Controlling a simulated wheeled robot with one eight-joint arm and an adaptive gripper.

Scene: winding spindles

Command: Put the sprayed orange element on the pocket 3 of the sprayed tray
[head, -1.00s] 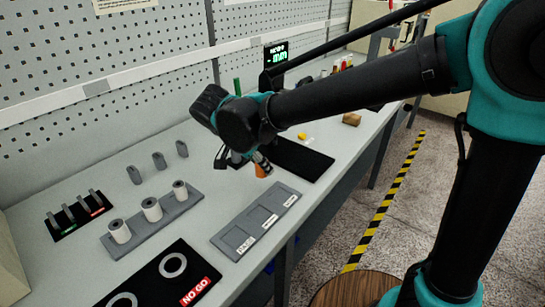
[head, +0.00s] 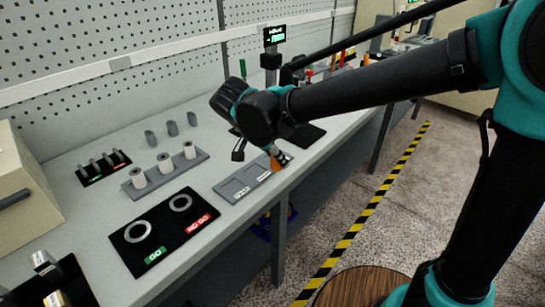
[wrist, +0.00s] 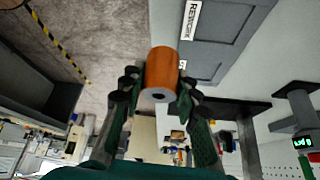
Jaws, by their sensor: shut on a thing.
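The orange element (head: 274,163) is a small cylinder held at the end of my arm in the head view. In the wrist view, the orange element (wrist: 160,72) sits between the two fingers of my gripper (wrist: 157,92), which is shut on it. The grey tray (head: 228,191) lies at the bench's front edge, with labelled shallow pockets. The element is at the tray's far right end, which my gripper (head: 280,160) partly hides. In the wrist view the tray (wrist: 240,14) shows behind the element, with a "REWORK" label. The element appears above the tray; I cannot tell the gap.
A black GO/NO GO mat (head: 165,245) with two rings lies to the left. Another black mat (head: 308,133) lies beyond my gripper. A display stand (head: 274,45) rises at the back. The bench's front edge is close.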

